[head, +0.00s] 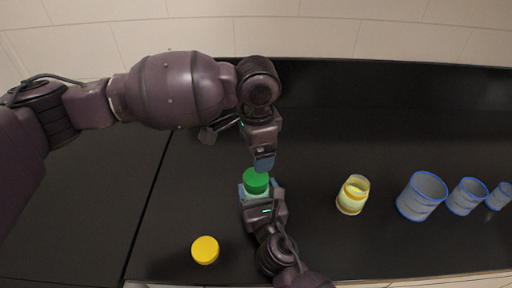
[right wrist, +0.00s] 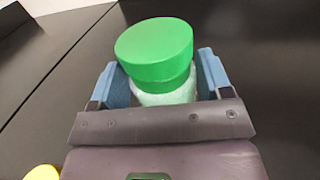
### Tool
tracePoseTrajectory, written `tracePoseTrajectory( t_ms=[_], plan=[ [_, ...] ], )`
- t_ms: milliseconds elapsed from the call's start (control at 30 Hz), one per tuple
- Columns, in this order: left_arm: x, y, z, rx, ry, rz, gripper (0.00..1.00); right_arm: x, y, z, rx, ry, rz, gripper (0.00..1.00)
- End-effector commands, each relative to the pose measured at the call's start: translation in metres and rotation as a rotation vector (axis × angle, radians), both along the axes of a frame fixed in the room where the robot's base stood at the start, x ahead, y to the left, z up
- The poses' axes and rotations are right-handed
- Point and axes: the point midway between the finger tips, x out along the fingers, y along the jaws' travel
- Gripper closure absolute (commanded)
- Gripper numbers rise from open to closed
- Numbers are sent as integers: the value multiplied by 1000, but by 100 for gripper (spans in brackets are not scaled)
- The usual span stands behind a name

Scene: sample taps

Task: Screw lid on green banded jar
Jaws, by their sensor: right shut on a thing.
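The jar (right wrist: 168,96) is pale and glassy, with a green band below a green lid (head: 256,180). In the right wrist view the lid (right wrist: 153,40) sits on top of the jar and overhangs the band; I cannot tell whether it is threaded on. My right gripper (head: 257,188) comes from below in the head view and is shut on the jar, one blue finger on each side (right wrist: 168,80). My left gripper (head: 264,162) is just above the lid in the head view, apart from it or barely touching; its fingers overlap, so its opening is unclear.
A yellow lid (head: 205,250) lies on the black counter (head: 310,240) at the lower left. A yellow-banded jar (head: 353,195) stands to the right. Beyond it are several blue-rimmed cups (head: 421,197). A tiled wall (head: 300,30) runs behind the counter.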

Motion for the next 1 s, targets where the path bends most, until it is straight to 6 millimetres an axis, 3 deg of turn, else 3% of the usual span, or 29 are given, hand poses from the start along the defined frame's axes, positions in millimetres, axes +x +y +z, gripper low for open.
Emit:
tracePoseTrajectory(
  t_ms=[1000],
  plan=[
    [-5,0,1,-47,16,1447,10,0,0,1,0,-1,0,94]
  ],
)
